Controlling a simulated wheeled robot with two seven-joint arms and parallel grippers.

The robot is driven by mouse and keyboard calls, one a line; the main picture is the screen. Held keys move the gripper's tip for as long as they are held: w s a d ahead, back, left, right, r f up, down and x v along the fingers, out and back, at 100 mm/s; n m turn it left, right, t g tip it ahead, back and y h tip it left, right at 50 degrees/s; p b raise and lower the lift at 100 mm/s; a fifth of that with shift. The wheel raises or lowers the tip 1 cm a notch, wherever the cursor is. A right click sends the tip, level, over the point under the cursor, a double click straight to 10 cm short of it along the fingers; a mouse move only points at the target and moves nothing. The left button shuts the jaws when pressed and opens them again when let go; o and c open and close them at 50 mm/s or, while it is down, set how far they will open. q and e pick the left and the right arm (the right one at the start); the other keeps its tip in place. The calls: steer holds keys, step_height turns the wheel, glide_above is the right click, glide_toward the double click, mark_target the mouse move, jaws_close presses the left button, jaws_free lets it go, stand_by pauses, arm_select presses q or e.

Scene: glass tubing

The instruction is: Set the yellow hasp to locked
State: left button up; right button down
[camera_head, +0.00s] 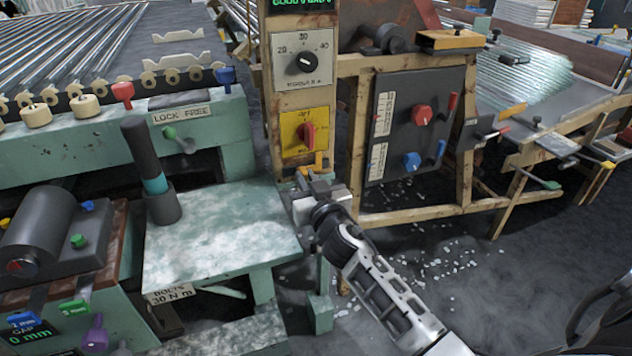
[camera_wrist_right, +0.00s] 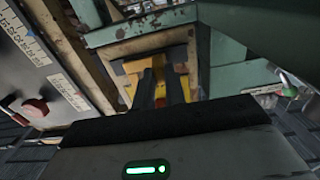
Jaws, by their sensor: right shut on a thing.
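The yellow hasp (camera_head: 318,160) is a small yellow-orange piece on the wooden post, just below the yellow switch plate. My right gripper (camera_head: 310,178) reaches up to it from below right and is shut on it; the fingers and wrist hide most of the hasp. In the right wrist view, yellow and orange parts (camera_wrist_right: 158,63) show between and beside the two dark fingers (camera_wrist_right: 161,88). I cannot make out whether the hasp is locked. My left gripper is in neither view.
Above the hasp is the yellow plate with a red knob (camera_head: 308,133), and higher a dial (camera_head: 303,62). A dark panel (camera_head: 417,122) with red and blue knobs stands to the right. A green bench (camera_head: 215,245) lies to the left, with a dark upright handle (camera_head: 150,170).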

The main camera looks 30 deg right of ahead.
steer(key=shift+d+f, duration=0.1)
steer(key=shift+d, duration=0.15)
steer(key=c, duration=1.4)
jaws_free()
steer(key=shift+c, duration=0.2)
steer(key=shift+s, duration=0.1)
steer(key=s+a, duration=0.2)
steer(key=s, duration=1.3)
steer(key=shift+s+a, duration=0.3)
steer(key=shift+s, duration=0.05)
